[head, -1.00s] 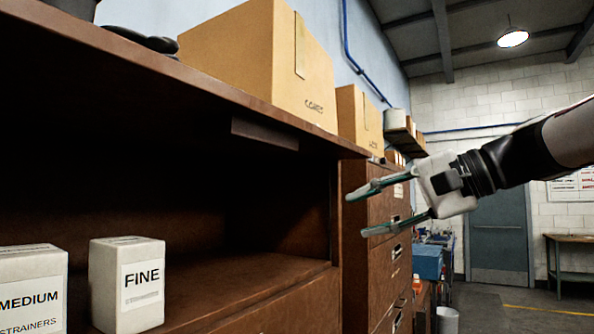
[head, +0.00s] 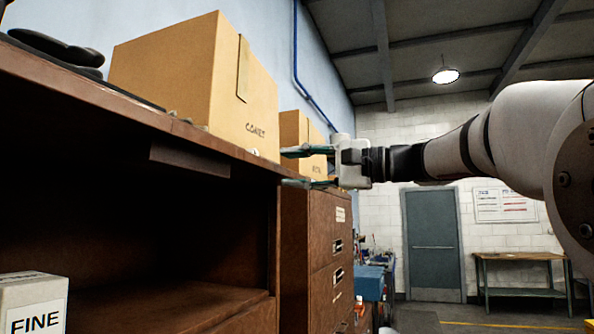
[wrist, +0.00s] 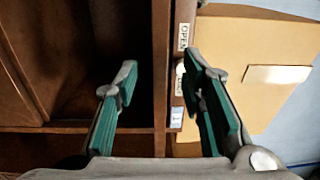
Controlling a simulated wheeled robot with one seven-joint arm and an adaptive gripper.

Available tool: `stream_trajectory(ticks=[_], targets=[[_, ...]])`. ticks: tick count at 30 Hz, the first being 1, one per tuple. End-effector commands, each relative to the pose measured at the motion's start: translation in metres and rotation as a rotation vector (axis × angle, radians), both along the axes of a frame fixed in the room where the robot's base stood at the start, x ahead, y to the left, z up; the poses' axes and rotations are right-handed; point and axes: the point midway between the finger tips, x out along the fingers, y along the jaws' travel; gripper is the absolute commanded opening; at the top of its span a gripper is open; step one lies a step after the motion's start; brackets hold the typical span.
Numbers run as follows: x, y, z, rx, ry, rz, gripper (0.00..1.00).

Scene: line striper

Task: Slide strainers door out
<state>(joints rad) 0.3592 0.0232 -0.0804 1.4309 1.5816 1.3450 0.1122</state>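The brown cabinet (head: 115,92) stands at the left, with an open, dark compartment under its top. A flat brown piece (head: 190,160) sticks out just below the top edge. It may be the strainers door's front edge, but I cannot tell. A white box marked FINE (head: 35,305) stands inside at lower left. My gripper (head: 285,168) is open and empty, pointing left at the cabinet's upper right corner. Contact is not clear.
A brown drawer cabinet (head: 325,250) stands beyond the compartment. A workbench (head: 520,258) and a grey door (head: 432,240) are far off at the right.

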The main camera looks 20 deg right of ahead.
Motion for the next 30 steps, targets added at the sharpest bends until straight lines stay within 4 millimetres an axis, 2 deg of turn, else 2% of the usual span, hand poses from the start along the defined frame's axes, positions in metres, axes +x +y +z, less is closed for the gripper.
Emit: stream_trajectory(ticks=[12, 26, 27, 30], targets=[[0.024, 0.031, 0.001, 0.000, 0.000, 0.002, 0.37], [0.028, 0.036, 0.002, -0.001, 0.001, 0.001, 0.37], [0.028, 0.036, 0.002, -0.001, 0.001, 0.001, 0.32], [0.028, 0.036, 0.002, -0.001, 0.001, 0.000, 0.09]])
